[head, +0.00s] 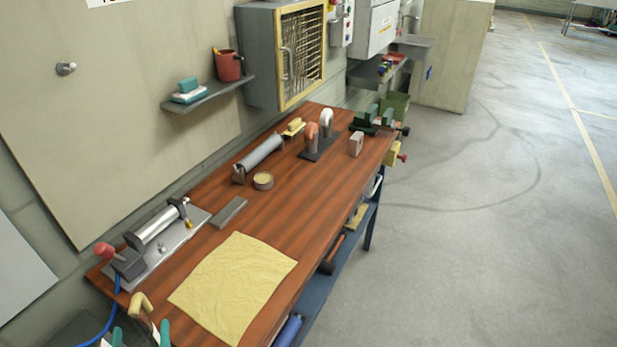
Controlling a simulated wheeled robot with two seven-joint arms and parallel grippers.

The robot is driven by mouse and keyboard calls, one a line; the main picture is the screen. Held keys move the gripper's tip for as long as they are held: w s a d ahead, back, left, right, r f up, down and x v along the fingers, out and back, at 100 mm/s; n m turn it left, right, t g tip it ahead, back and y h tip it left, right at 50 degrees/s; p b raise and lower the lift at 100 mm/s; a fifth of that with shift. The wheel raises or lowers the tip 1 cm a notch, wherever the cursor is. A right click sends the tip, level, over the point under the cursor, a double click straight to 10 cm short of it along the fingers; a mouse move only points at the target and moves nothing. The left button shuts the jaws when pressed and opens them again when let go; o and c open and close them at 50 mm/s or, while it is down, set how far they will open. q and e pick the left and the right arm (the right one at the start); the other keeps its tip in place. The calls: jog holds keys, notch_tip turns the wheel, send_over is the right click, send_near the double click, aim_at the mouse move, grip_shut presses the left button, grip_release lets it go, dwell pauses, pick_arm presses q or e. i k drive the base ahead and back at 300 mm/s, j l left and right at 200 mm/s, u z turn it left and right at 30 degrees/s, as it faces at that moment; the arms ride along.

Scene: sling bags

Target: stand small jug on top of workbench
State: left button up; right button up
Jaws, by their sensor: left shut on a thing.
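My left gripper (141,335) shows at the bottom left edge, with its two teal fingertips pointing up. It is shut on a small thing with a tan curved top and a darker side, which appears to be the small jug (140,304). Its lower part is hidden by the gripper and the picture's edge. It is at the near left corner of the wooden workbench (290,205); I cannot tell whether it touches the top. My right gripper is not in view.
A yellow cloth (235,287) covers the near bench top. A metal fixture with a red knob (150,240), a grey block (229,212), a tape roll (263,181) and a grey cylinder (260,152) lie beyond. Bare wood runs along the right middle. A wall shelf (210,92) holds a red container (228,66).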

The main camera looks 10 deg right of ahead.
aim_at(308, 202)
jog(key=i+l+u, duration=0.1)
jog(key=l, duration=0.4)
jog(key=i+l, duration=0.15)
jog(key=l, duration=0.35)
jog(key=i+l+u, duration=0.15)
jog(key=l, duration=0.35)
jog(key=l+u, duration=0.1)
jog(key=l, duration=0.45)
jog(key=i+l, duration=0.15)
jog(key=i, duration=0.2)
jog(key=i+l+u, duration=0.1)
jog(key=i, duration=0.3)
